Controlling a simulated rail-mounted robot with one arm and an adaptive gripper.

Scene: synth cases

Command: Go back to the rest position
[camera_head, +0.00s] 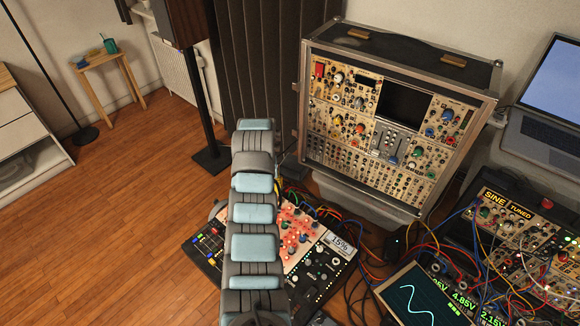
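My arm, a chain of dark grey links with pale blue pads, rises through the middle of the head view from the bottom edge. My gripper cannot be made out; the arm's end is hidden, so its opening and anything in it do not show. Behind and below the arm lies a flat synth panel (318,262) with red and black areas, coloured knobs and a small display reading 15%. The arm covers the middle of this panel.
A large synth case (396,105) stands upright right of the arm. Tangled patch cables (365,265), a scope screen (418,297), a module labelled SINE TUNED (510,208) and a laptop (552,110) crowd the right. A speaker stand (205,100) stands behind left. The wooden floor (130,230) is open at left.

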